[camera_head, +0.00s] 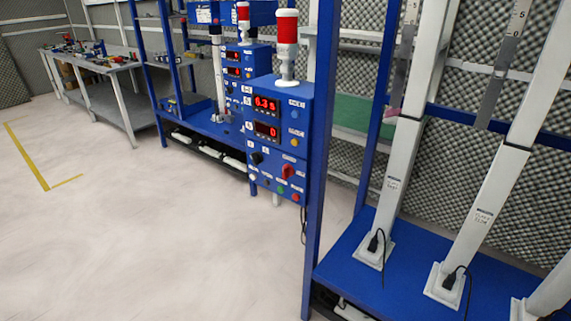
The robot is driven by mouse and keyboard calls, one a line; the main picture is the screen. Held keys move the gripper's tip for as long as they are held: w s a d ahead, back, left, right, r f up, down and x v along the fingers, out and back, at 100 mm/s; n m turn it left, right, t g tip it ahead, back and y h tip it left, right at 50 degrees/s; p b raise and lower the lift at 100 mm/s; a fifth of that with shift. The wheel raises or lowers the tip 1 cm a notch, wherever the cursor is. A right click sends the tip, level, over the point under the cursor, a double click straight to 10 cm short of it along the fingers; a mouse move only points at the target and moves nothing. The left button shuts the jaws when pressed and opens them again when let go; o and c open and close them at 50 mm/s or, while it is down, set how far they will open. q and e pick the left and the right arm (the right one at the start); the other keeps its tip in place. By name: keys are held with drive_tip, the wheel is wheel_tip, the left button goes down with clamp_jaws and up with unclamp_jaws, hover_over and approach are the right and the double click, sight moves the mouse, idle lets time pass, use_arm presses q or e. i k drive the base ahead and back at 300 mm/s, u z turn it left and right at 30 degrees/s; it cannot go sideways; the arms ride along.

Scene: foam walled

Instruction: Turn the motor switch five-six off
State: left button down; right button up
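A blue control box (272,124) stands in the middle of the view, fixed beside a blue upright post. It has two red number displays; the upper one (266,104) seems to read 6.35 and the lower one (266,129) reads 0. Below them are a red rotary switch (287,172), a black knob (257,158) and several small coloured buttons near the bottom edge. The labels are too small to read, so I cannot tell which control is motor switch five-six or its position. Neither of my grippers is in view.
A red and white beacon (287,42) tops the box. A second similar box (240,64) stands behind it. At right, a blue bench (340,262) bears tilted white columns with black cables. A cluttered workbench (95,70) is far left. The pale floor in front is clear.

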sight(288, 170)
drive_tip(key=u, duration=1.3)
drive_tip(key=i, duration=1.05)
drive_tip(key=z, duration=0.9)
